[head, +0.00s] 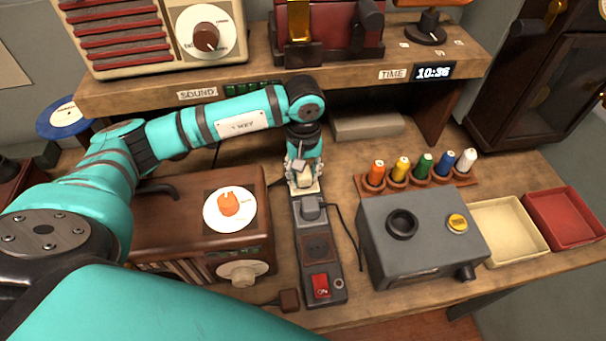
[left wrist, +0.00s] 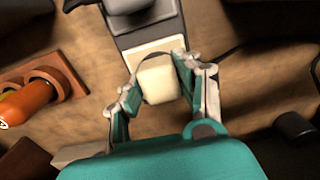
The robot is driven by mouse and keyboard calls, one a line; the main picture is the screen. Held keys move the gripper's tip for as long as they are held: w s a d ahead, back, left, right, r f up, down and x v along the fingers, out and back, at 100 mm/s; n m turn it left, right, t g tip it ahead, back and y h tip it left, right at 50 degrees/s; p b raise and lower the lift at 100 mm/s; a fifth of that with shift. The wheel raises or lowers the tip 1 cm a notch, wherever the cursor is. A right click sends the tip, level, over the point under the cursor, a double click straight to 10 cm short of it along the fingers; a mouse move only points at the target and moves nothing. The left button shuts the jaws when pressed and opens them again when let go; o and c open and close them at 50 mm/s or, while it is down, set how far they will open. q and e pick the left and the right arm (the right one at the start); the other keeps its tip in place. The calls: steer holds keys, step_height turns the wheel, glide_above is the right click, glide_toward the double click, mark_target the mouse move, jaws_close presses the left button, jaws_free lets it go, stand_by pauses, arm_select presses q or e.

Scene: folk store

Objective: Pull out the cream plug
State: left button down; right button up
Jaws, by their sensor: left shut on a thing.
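The cream plug (left wrist: 158,84) is between the fingers of my left gripper (left wrist: 160,88) in the left wrist view. It also shows in the head view (head: 304,180), at the far end of the power strip (head: 317,245). My left gripper (head: 303,172) points down and is shut on the plug. The plug is over a cream square socket plate (head: 312,190); I cannot tell whether it is still seated in it. A grey plug (head: 311,208) sits in the strip just nearer. A red switch (head: 320,285) is at the strip's near end. My right gripper is not in view.
A brown radio (head: 190,230) with an orange knob stands left of the strip. A grey box (head: 420,240) stands right. Behind it is a rack of several coloured spools (head: 425,167). Cream (head: 507,228) and red (head: 565,218) trays are at far right. A shelf (head: 270,88) spans the back.

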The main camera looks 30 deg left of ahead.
arm_select(q)
steer(key=shift+r+p, duration=1.05)
steer(key=shift+r, duration=1.95)
